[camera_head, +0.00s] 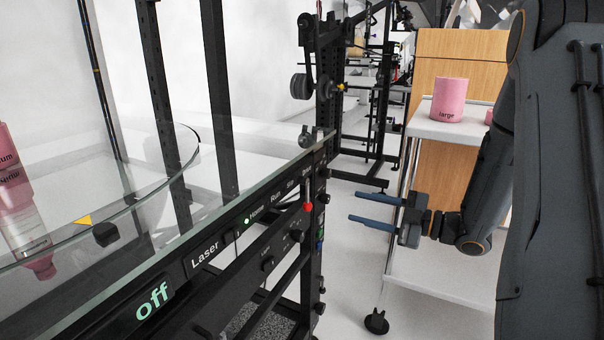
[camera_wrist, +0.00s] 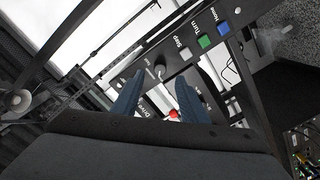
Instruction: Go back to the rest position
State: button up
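My gripper (camera_head: 375,210) is to the right of the turntable's control panel in the head view, pointing left toward it. Its two blue fingers are apart with nothing between them. In the wrist view the gripper fingers (camera_wrist: 160,97) reach toward the panel, and a red knob (camera_wrist: 173,114) shows near the right fingertip's base. The same red knob (camera_head: 309,207) is on the panel's right end in the head view. The fingers appear clear of the panel in the head view.
The glass turntable (camera_head: 110,215) with a pink container (camera_head: 14,190) is at left. Its panel display (camera_head: 152,301) reads "off". A white cart (camera_head: 425,127) at right carries a pink container marked "large" (camera_head: 449,100). Black frames (camera_head: 375,100) stand behind. Floor shows between panel and cart.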

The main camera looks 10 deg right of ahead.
jog(key=w+m+t+h, duration=0.1)
jog(key=w+m+h, duration=0.5)
jog(key=h, duration=0.2)
jog(key=s+a+f+m+g+h, duration=0.2)
jog(key=s+a+m+g+h, duration=0.15)
jog(key=s+m, duration=0.6)
jog(key=s+a+f+m+g+h, duration=0.3)
jog(key=s+m+g, duration=0.15)
jog(key=s, duration=0.95)
jog(key=s+a+r+n+g, duration=0.1)
jog(key=s+a+n+g, duration=0.15)
jog(key=s+a, duration=0.6)
jog(key=s+a+r+n+g, duration=0.1)
jog(key=s+a+n, duration=0.35)
jog(key=a, duration=0.65)
jog(key=d+r+m+p, duration=0.3)
jog(key=d+r+p, duration=0.6)
jog(key=r+p, duration=0.3)
jog(key=d+r+m+p, duration=0.3)
jog(key=d+r+p, duration=0.7)
jog(key=p, duration=0.5)
notch_tip(320, 180, up, 3)
jog(key=shift+s+f+m, duration=0.2)
jog(key=shift+s+m, duration=0.15)
jog(key=shift+m, duration=0.05)
